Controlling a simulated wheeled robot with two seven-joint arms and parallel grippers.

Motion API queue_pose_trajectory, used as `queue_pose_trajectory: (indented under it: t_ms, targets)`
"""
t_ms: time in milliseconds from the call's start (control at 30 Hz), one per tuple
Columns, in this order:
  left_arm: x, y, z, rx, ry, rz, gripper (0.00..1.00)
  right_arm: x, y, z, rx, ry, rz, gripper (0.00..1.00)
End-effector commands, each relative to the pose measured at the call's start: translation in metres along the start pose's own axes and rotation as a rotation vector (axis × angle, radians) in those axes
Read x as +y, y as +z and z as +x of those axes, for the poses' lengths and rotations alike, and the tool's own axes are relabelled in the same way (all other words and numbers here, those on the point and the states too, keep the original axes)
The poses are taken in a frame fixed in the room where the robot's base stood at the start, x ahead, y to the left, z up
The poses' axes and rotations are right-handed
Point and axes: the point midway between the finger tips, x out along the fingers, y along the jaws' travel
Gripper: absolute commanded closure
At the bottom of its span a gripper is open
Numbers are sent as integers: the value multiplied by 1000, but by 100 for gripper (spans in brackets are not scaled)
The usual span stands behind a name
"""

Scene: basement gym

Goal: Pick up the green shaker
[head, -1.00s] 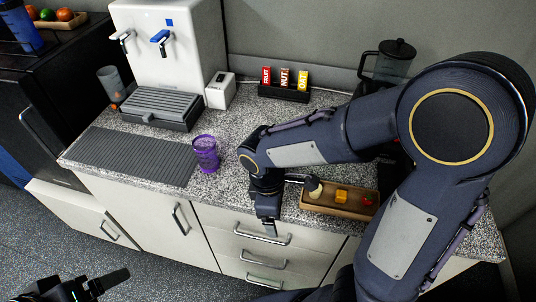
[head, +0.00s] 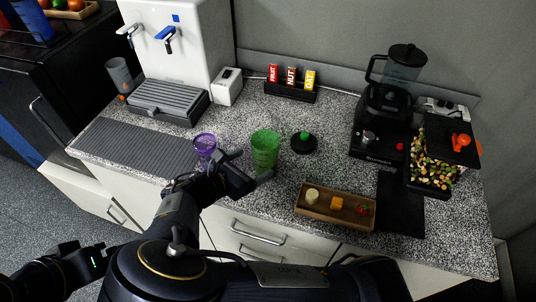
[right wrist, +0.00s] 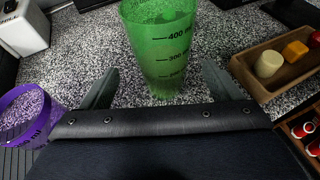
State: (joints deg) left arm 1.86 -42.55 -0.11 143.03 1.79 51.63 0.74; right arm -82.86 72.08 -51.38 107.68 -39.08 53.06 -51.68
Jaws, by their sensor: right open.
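The green shaker (head: 265,150) is a translucent cup standing upright on the speckled counter. In the right wrist view the green shaker (right wrist: 160,45) shows measuring marks, and its top is cut off by the picture edge. My right gripper (head: 250,168) is open at the near side of the shaker. In the right wrist view its fingertips (right wrist: 160,85) are left and right of the shaker's lower part, with gaps on both sides; I cannot tell how deep the shaker is between them. My left gripper (head: 90,252) is low at the left, away from the counter, its jaws unclear.
A purple shaker (head: 204,146) stands just left of my right gripper. A black lid with a green knob (head: 304,141) lies right of the green shaker. A wooden tray (head: 301,212) with small food pieces is at front right. A blender (head: 383,105) stands behind.

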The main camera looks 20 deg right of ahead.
Motion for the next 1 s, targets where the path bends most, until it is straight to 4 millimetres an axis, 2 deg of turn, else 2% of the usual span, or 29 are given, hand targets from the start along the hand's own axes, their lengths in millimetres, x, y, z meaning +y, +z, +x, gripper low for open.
queue_pose_trajectory:
  t_ms: [400,700,767,1000]
  targets:
    - [5,-5,-11,0,0,0,16,-4,-1,57,1,-6,1,16]
    - [5,-5,-11,0,0,0,16,-3,-2,64,4,-2,3,16]
    - [5,-5,-11,0,0,0,16,-3,-2,64,4,-2,3,21]
    - [5,-5,-11,0,0,0,16,-3,-2,64,4,-3,3,52]
